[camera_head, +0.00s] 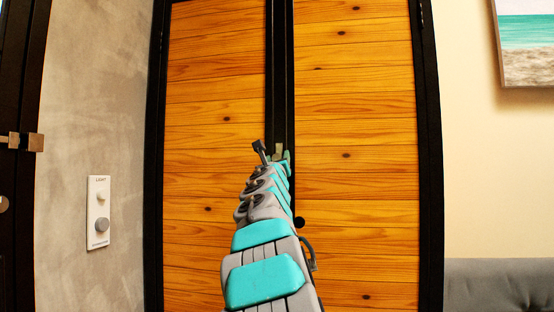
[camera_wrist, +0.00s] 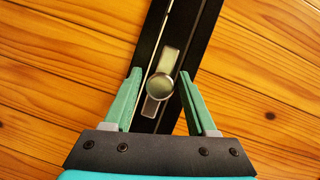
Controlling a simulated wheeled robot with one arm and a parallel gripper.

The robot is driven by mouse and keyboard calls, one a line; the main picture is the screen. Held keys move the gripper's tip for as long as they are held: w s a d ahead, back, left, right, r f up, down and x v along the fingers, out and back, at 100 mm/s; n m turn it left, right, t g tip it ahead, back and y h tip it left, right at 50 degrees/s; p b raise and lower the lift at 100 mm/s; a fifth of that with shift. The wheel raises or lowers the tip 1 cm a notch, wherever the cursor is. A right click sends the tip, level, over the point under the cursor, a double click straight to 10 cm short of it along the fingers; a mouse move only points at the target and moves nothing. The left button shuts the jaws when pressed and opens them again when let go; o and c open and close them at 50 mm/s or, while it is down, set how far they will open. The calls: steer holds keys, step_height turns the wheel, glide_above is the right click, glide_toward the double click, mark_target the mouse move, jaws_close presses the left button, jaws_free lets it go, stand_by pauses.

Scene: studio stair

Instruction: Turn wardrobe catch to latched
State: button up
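The wardrobe has two orange wood-plank doors, left (camera_head: 215,80) and right (camera_head: 355,95), with black edges meeting in the middle. The wardrobe catch (camera_wrist: 160,87) is a metal bar with a round knob at its middle, on the black strip between the doors. In the wrist view the bar lies roughly along the strip. My gripper (camera_wrist: 160,72) is open, with one green finger on each side of the knob and a visible gap on both sides. In the head view my gripper (camera_head: 275,155) is at the centre seam, and my arm hides part of the doors below it.
A white panel (camera_head: 98,213) with knobs is on the grey wall at left. A dark round knob (camera_head: 300,222) shows beside my arm. A picture (camera_head: 525,45) and grey seat (camera_head: 500,285) are at right. The door faces are clear.

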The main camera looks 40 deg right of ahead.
jaws_close()
steer(key=shift+m+g+h, duration=0.4)
steer(key=shift+m+h, duration=0.1)
steer(key=shift+m, duration=0.5)
steer(key=m+g+h+p, duration=0.1)
steer(key=m, duration=0.2)
steer(key=m+g+h+p, duration=0.1)
steer(key=m, duration=0.2)
steer(key=shift+a+r+m+g, duration=0.1)
steer(key=shift+r+m+g, duration=0.1)
steer(key=shift+m+g, duration=0.15)
steer(key=m+g+p, duration=0.1)
steer(key=m, duration=0.2)
steer(key=m+g+h, duration=0.1)
steer(key=m+g, duration=0.1)
steer(key=m, duration=0.1)
steer(key=shift+p, duration=0.35)
steer(key=m+g+p, duration=0.1)
steer(key=m+g, duration=0.1)
steer(key=m, duration=0.3)
steer(key=shift+f, duration=0.15)
steer(key=shift+s+d+f+m+g+y, duration=0.1)
steer(key=shift+m+g+y, duration=0.25)
steer(key=shift+m, duration=0.75)
steer(key=shift+d+f+m+g+y, duration=0.15)
steer(key=shift+m+g, duration=0.35)
steer(key=shift+m, duration=0.55)
steer(key=shift+r, duration=0.1)
